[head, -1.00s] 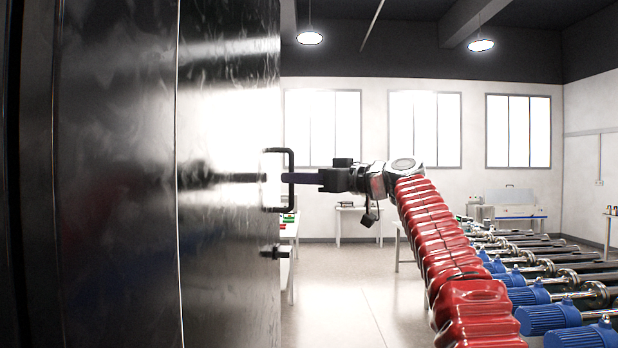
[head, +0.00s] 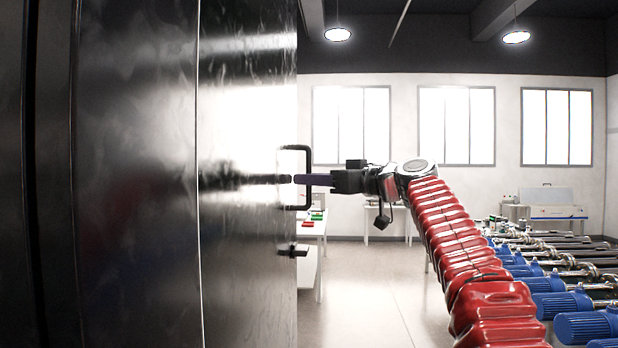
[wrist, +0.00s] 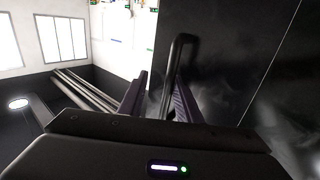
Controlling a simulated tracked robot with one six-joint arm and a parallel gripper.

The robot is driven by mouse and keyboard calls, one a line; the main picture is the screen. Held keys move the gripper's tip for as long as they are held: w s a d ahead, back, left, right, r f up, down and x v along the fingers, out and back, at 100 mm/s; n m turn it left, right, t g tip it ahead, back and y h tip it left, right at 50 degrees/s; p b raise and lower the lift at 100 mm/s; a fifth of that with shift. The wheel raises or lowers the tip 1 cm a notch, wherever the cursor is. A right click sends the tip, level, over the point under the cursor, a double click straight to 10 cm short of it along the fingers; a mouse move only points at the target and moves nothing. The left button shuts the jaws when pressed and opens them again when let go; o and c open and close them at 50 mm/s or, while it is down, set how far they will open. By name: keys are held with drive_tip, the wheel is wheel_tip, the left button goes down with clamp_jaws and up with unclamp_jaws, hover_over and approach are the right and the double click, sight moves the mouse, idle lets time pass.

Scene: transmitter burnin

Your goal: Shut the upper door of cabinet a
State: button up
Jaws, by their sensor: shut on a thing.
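The dark, glossy door (head: 245,110) of the cabinet fills the left of the head view. A black bow handle (head: 309,159) stands out from the door near its right edge. My gripper (head: 305,180) is shut on this handle, with its purple fingers reaching in from the right. In the wrist view, the handle (wrist: 170,70) rises between the two fingers (wrist: 155,100), and the dark door face (wrist: 220,60) lies behind and to the right. A vertical seam runs left of the door in the head view. I cannot tell how far the door stands from its frame.
A small dark knob (head: 292,250) sticks out below the handle. Blue motors (head: 560,302) with metal shafts line the lower right, close to my red arm. Tables (head: 380,222) stand at the back wall. The pale floor (head: 365,290) between is clear.

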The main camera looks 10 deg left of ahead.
drive_tip(key=shift+o, duration=0.9)
drive_tip(key=shift+w+f, duration=0.15)
drive_tip(key=shift+f, duration=0.1)
drive_tip(key=shift+a+r, duration=0.1)
drive_tip(key=shift+s, duration=0.2)
drive_tip(key=v, duration=1.3)
drive_tip(key=shift+d, duration=0.35)
drive_tip(key=shift+s+r, duration=0.1)
drive_tip(key=shift+s, duration=0.05)
